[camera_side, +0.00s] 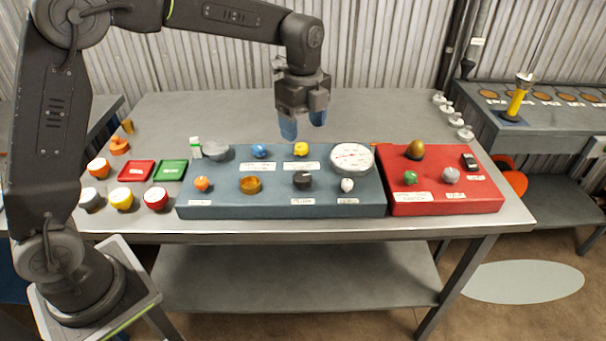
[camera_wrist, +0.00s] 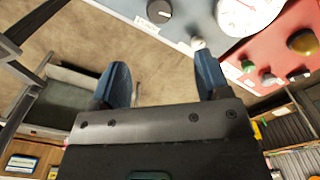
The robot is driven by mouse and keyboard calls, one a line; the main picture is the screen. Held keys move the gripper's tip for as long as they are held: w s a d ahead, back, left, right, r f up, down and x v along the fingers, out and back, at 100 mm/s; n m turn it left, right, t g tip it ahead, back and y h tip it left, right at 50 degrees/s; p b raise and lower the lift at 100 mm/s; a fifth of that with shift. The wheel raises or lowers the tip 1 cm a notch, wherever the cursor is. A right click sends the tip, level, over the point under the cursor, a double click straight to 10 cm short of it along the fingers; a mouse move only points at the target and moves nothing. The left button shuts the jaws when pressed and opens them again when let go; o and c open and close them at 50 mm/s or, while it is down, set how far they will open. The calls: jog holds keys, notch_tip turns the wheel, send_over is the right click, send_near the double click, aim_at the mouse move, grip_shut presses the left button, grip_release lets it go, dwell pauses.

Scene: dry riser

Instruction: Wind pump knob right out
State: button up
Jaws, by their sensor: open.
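My gripper (camera_side: 303,125) is open and empty, with blue fingers pointing down above the back of the blue panel (camera_side: 225,207). Its spread fingers also show in the wrist view (camera_wrist: 162,68). The panel carries a yellow knob (camera_side: 301,149), a blue knob (camera_side: 260,151), an orange knob (camera_side: 202,184), an amber round knob (camera_side: 250,185), a dark grey knob (camera_side: 303,180) and a small white knob (camera_side: 347,185). The dark knob (camera_wrist: 159,11) and white knob (camera_wrist: 198,43) show in the wrist view. The labels are too small to read, so I cannot tell which is the pump knob.
A white dial (camera_side: 352,158) is at the panel's right. A red panel (camera_side: 447,208) beside it holds brass, green and grey knobs and a black switch. Red (camera_side: 136,171) and green (camera_side: 170,170) trays and several cups stand left. The table's back (camera_side: 220,115) is clear.

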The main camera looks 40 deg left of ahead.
aim_at(303, 176)
notch_tip(303, 176, down, 14)
jog(key=shift+r, duration=0.2)
dwell(0.4)
jog(key=c, duration=0.9)
jog(key=shift+c, duration=0.2)
